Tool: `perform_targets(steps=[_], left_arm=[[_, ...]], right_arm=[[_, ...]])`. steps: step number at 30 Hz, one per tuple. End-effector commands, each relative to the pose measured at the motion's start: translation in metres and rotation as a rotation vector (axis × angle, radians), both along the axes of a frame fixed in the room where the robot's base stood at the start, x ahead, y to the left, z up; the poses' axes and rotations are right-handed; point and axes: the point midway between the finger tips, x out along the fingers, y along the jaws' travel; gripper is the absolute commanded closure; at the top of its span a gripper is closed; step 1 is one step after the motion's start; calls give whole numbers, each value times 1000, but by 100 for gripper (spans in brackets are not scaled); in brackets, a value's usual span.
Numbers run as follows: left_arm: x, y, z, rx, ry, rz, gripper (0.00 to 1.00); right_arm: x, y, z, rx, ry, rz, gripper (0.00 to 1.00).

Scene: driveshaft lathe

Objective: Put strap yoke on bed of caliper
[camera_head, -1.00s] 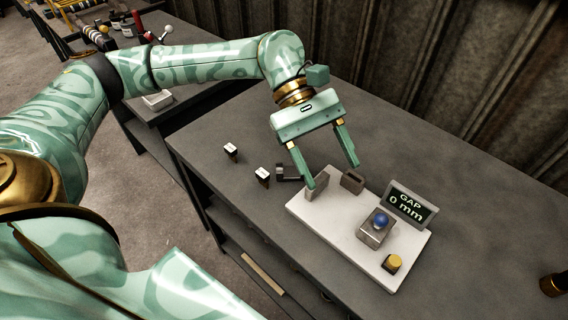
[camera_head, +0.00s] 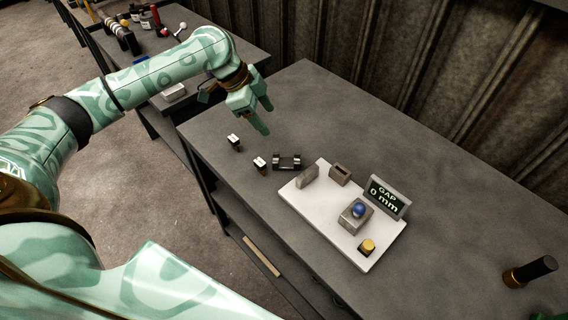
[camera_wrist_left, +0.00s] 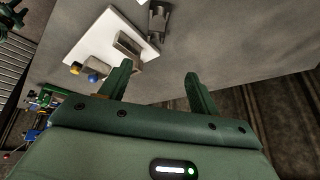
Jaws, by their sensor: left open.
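The strap yoke, a small dark grey piece with raised ends (camera_head: 287,161), lies on the grey table just left of the caliper. It also shows at the top of the left wrist view (camera_wrist_left: 158,20). The caliper is a white base (camera_head: 322,222) with two grey upright jaws, a block with a blue ball, a yellow button and a display reading "GAP 0 mm". Its base also shows in the left wrist view (camera_wrist_left: 83,47). My left gripper (camera_head: 262,124) is open and empty, above the table behind and left of the yoke. My right gripper is not in view.
Two small dark pieces with white tops (camera_head: 233,141) (camera_head: 260,163) stand near the table's left edge. A black cylinder with a gold ring (camera_head: 530,271) lies at the far right. A corrugated wall (camera_head: 430,90) runs behind.

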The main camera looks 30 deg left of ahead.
Motion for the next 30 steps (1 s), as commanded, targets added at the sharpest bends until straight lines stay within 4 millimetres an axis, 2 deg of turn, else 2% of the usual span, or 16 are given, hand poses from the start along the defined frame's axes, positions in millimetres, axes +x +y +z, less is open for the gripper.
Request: perform_targets(steps=[3, 7, 12, 18, 26, 30], left_arm=[[-11, 8, -7, 43, 81, 35, 38], [-9, 4, -23, 39, 96, 66, 38], [-3, -11, -64, 39, 98, 64, 38], [5, -25, -100, 39, 94, 65, 38], [8, -30, -117, 41, 91, 64, 38], [11, -36, -139, 40, 94, 63, 38]], right_arm=[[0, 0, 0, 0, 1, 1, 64], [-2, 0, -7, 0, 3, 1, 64], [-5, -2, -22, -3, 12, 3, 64], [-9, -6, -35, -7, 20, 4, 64], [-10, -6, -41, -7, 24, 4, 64], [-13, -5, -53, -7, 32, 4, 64]])
